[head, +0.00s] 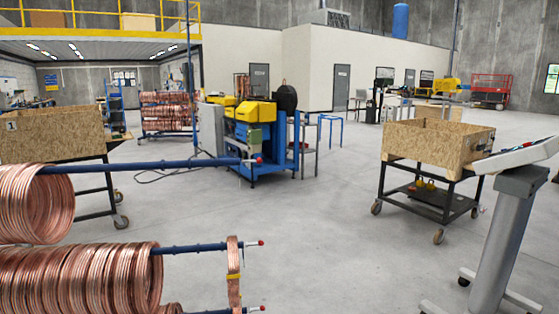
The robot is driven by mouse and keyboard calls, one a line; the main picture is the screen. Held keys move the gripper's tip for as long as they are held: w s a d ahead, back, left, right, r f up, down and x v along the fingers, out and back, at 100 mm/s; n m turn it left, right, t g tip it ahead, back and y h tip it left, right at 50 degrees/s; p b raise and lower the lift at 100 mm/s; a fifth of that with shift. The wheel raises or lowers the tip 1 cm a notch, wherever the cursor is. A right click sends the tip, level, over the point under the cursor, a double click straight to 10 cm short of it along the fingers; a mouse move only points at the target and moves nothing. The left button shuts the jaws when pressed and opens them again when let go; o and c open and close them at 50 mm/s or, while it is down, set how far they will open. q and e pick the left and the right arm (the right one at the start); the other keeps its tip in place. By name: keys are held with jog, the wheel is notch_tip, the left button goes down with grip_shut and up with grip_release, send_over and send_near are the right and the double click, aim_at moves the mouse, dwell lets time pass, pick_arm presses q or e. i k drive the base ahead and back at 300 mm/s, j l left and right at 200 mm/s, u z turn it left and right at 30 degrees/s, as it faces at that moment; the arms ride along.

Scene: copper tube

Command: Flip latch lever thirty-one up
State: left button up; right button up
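Blue bars of a coil rack come in from the left. Each has a small red-tipped end piece, which may be a latch lever: one on the upper bar (258,160), one on the middle bar (261,242) and one at the bottom edge (262,308). They are too small to tell whether any is up or down, and no number thirty-one is readable. Copper coils (90,280) hang on the rack, and a single thin coil with a yellow band (234,279) hangs near the middle bar's end. Neither of my grippers is in view.
A wooden crate on a wheeled cart (436,135) stands at right, another crate cart (52,137) at left. A grey stand with a tilted panel (520,180) is at the right edge. A blue and yellow machine (250,135) stands beyond. The floor between is clear.

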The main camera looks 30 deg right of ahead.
aim_at(259, 160)
jog(key=l, duration=0.8)
jog(key=k+l, duration=0.15)
jog(key=l, duration=1.4)
jog(key=k, duration=0.05)
